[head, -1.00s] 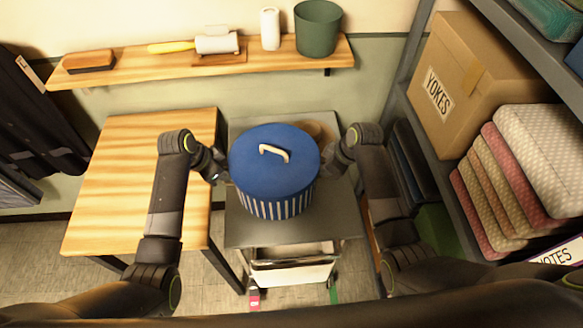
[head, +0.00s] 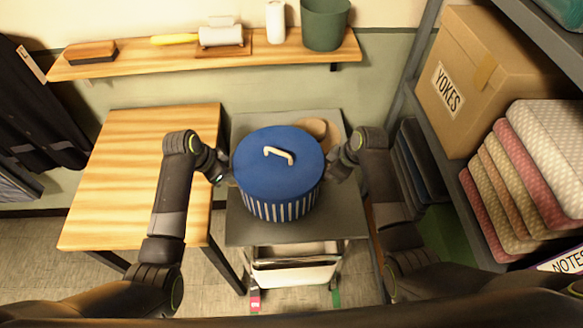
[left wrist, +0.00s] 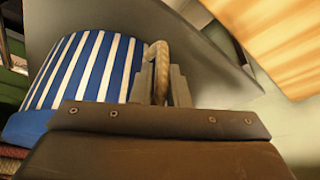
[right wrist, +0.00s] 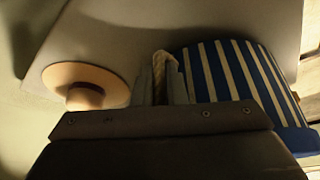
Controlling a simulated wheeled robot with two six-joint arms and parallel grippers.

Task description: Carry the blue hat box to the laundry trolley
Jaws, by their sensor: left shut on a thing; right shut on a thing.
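The blue hat box (head: 279,165) has a blue lid with a pale handle and a striped side. It is upright over the grey top (head: 245,230) of a wheeled trolley in the head view. My left gripper (head: 224,172) is shut on a rope loop (left wrist: 160,62) at the box's left side. My right gripper (head: 334,170) is shut on a rope loop (right wrist: 160,68) at its right side. The striped side also shows in the left wrist view (left wrist: 90,70) and right wrist view (right wrist: 240,75). I cannot tell whether the box touches the trolley top.
A tan round object (head: 314,127) is on the trolley behind the box. A wooden table (head: 140,170) stands close on the left. A wall shelf (head: 200,62) runs behind. A rack on the right holds a YOKES carton (head: 490,80) and folded cloths (head: 540,150).

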